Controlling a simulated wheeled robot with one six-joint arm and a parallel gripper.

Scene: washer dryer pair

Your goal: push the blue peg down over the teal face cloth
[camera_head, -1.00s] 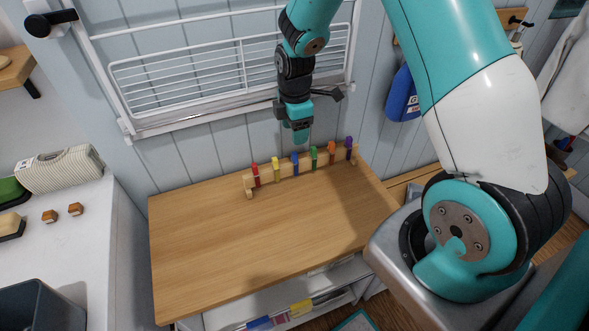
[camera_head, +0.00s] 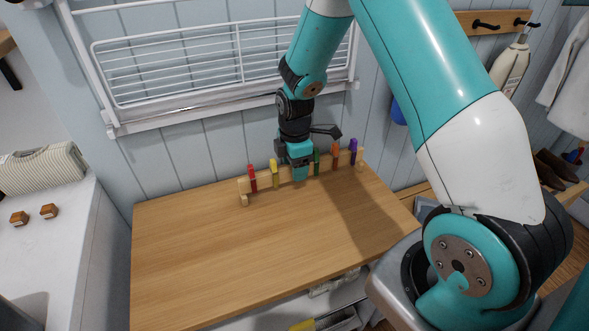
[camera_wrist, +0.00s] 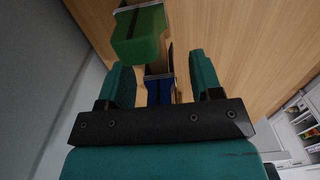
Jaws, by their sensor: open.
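The blue peg (camera_wrist: 158,92) shows in the wrist view between my gripper's two teal fingers, with a pale metal band near its upper end. In the head view my gripper hides it. My gripper (camera_head: 300,178) is open and points down at the middle of the wooden peg rail (camera_head: 264,181); it also shows in the wrist view (camera_wrist: 160,68), with a finger on each side of the blue peg. I cannot tell whether either finger touches the peg. I cannot make out a teal face cloth in either view.
The green peg (camera_head: 317,161) stands close beside my gripper. Red (camera_head: 252,178), yellow (camera_head: 274,173), orange (camera_head: 335,156) and purple (camera_head: 353,151) pegs line the rail. The wooden top (camera_head: 250,245) in front is clear. A white wire rack (camera_head: 200,70) hangs behind.

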